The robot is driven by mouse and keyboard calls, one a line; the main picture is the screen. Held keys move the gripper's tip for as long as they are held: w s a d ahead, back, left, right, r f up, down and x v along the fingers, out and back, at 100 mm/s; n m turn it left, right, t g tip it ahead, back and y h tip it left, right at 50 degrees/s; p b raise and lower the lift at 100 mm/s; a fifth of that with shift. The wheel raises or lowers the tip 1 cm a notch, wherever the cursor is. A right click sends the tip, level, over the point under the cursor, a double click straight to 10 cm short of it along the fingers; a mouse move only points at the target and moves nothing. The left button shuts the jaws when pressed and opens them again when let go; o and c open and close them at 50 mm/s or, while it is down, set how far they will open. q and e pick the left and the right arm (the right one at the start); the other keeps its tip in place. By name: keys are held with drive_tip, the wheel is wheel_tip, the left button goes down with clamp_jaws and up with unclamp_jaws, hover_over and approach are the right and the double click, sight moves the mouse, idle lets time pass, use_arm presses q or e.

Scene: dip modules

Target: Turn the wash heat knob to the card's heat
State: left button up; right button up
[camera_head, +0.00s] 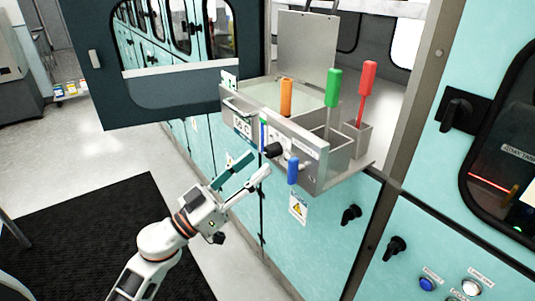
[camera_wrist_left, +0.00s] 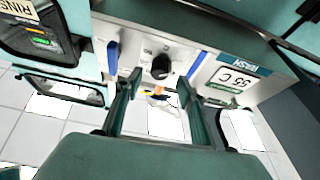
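The black wash heat knob (camera_head: 273,150) sticks out of the front of the grey metal wash unit (camera_head: 312,150). In the left wrist view the knob (camera_wrist_left: 161,67) lies ahead of and between my fingertips, with small marks around it too fine to read. My left gripper (camera_head: 259,164) is open and empty, its fingers pointing at the knob; they also show in the left wrist view (camera_wrist_left: 159,80). No contact with the knob is visible. My right gripper is not in view.
A blue handle (camera_head: 292,170) hangs just right of the knob. Orange (camera_head: 286,97), green (camera_head: 333,88) and red (camera_head: 368,78) handles stand up from the unit's bins.

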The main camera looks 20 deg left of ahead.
sight(267, 155)
use_arm(q)
drive_tip(key=x, duration=0.3)
drive_tip(key=shift+w+d+r, duration=0.15)
drive_tip(key=shift+w, duration=0.1)
drive_tip(key=shift+w+d+r+p, duration=0.1)
drive_tip(key=shift+w+d+p, duration=0.1)
drive_tip(key=shift+w+p, duration=0.1)
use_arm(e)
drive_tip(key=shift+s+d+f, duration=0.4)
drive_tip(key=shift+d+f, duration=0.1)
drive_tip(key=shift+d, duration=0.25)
use_arm(q)
drive_tip(key=c, duration=1.1)
drive_tip(key=shift+c, duration=0.2)
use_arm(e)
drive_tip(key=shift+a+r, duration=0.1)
use_arm(q)
drive_tip(key=shift+m, duration=0.3)
